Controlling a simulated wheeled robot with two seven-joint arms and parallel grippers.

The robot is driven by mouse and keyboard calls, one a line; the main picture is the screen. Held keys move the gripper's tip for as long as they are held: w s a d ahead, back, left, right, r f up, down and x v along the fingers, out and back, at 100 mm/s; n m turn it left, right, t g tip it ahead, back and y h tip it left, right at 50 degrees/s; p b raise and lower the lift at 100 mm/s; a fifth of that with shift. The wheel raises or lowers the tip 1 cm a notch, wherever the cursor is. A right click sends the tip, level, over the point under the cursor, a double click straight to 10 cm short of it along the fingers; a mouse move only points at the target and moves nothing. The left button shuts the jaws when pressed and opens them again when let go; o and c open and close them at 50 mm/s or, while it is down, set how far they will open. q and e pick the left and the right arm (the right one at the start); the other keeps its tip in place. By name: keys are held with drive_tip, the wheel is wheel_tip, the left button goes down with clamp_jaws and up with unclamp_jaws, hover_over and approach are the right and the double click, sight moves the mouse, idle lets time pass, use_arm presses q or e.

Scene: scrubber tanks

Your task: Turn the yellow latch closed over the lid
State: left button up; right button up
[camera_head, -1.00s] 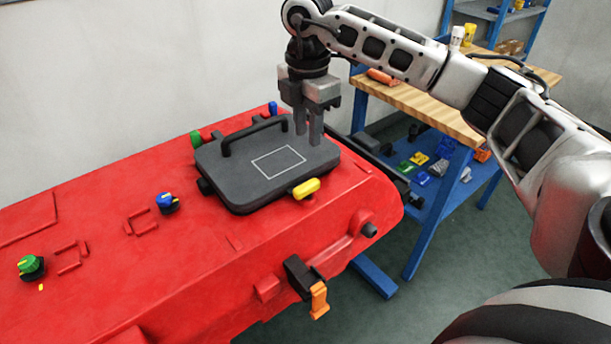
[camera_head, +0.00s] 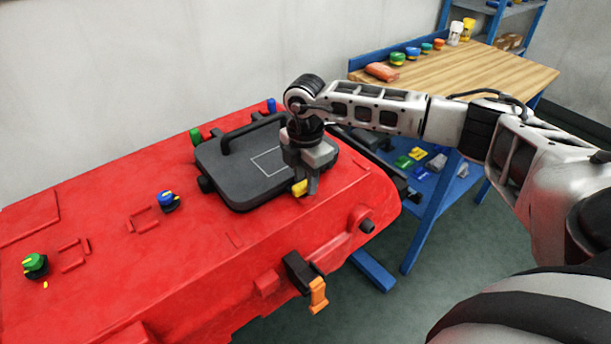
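The dark grey lid (camera_head: 232,178) lies flat on the red machine, with a black handle (camera_head: 253,133) along its far side. The yellow latch (camera_head: 299,188) is at the lid's near right edge, mostly hidden behind my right gripper. My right gripper (camera_head: 306,187) points down over the latch, with its fingers at the latch's right end. Whether the fingers touch or grip the latch cannot be told. My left gripper is not in view.
The red machine top (camera_head: 110,190) carries a blue knob (camera_head: 168,200) and a green knob (camera_head: 35,264). An orange clip (camera_head: 318,295) hangs on its front side. A wooden workbench (camera_head: 470,75) stands behind at the right. The machine top left of the lid is mostly clear.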

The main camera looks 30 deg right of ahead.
clamp_jaws()
